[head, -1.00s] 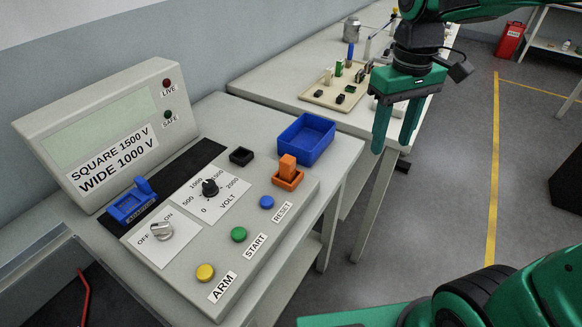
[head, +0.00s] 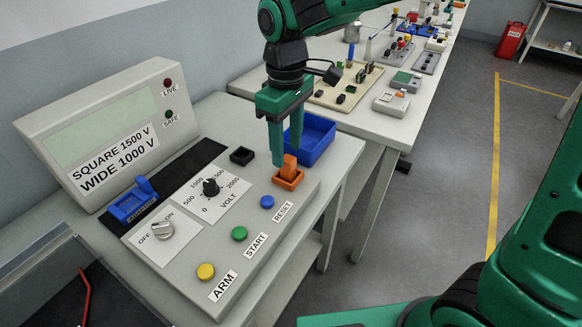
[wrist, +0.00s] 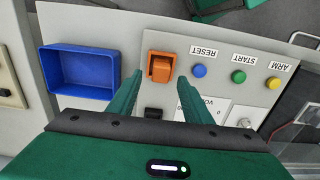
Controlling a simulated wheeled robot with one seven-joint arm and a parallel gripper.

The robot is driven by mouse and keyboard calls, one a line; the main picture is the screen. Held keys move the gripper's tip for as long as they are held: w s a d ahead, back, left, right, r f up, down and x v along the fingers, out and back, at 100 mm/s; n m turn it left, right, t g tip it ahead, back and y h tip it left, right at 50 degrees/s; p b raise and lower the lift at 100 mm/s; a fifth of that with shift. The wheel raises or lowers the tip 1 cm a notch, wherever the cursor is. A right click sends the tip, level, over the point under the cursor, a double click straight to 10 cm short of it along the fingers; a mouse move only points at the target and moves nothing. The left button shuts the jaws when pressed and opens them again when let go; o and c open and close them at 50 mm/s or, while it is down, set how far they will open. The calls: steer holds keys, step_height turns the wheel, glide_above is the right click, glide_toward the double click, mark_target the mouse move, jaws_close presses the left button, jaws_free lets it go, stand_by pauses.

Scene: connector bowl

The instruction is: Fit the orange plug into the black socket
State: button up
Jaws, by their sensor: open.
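The orange plug (head: 290,164) stands upright in an orange square holder (head: 288,183) on the console's right side. Both also show in the wrist view, with the plug (wrist: 161,71) inside the holder's frame. The black socket (head: 242,156) is a small square on the panel to the left of the holder. In the wrist view the black socket (wrist: 153,113) is partly hidden by my gripper. My gripper (head: 286,156) is open and empty, pointing down over the plug. In the wrist view its fingers lie on either side of the plug, with gaps; contact is not visible.
A blue bin (head: 320,136) stands close behind the holder. The console has a dial (head: 210,187), a blue RESET button (head: 267,202), a green START button (head: 239,234) and a blue connector (head: 134,202). A second table with several parts lies behind.

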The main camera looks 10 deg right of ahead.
mark_target(288, 158)
step_height(288, 158, down, 5)
steer(key=shift+s+d, duration=0.15)
steer(key=c, duration=1.1)
